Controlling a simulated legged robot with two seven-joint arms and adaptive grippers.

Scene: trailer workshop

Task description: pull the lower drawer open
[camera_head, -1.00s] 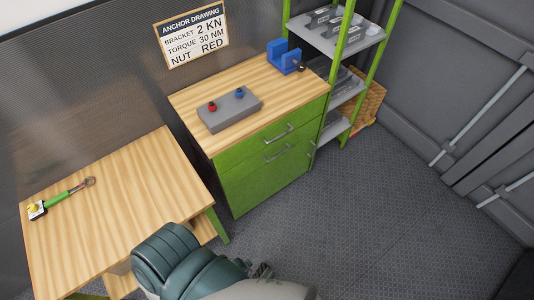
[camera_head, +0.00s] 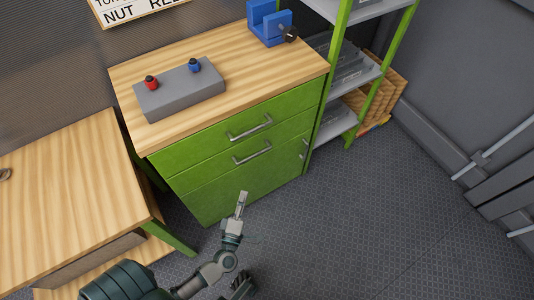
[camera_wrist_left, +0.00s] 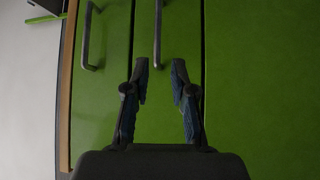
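The green cabinet (camera_head: 225,180) has a lower drawer (camera_head: 285,140) with a grey bar handle (camera_head: 252,153). An upper drawer with a similar handle (camera_head: 250,128) sits above it. In the left wrist view, turned sideways, the lower drawer's handle (camera_wrist_left: 157,32) shows beyond the gap between the fingers. My left gripper (camera_head: 243,198) is in front of the cabinet, below that handle in the head view. Its fingers (camera_wrist_left: 160,62) are apart and empty. The lower drawer looks shut. A dark part, perhaps my right gripper (camera_head: 241,286), shows at the bottom edge; its fingers are unclear.
A grey box (camera_head: 180,92) with a red and a blue knob and a blue fixture (camera_head: 268,24) stand on the cabinet top. A wooden table (camera_head: 75,195) is at left, a green-framed shelf (camera_head: 340,75) at right. The floor (camera_head: 370,220) right of the arm is clear.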

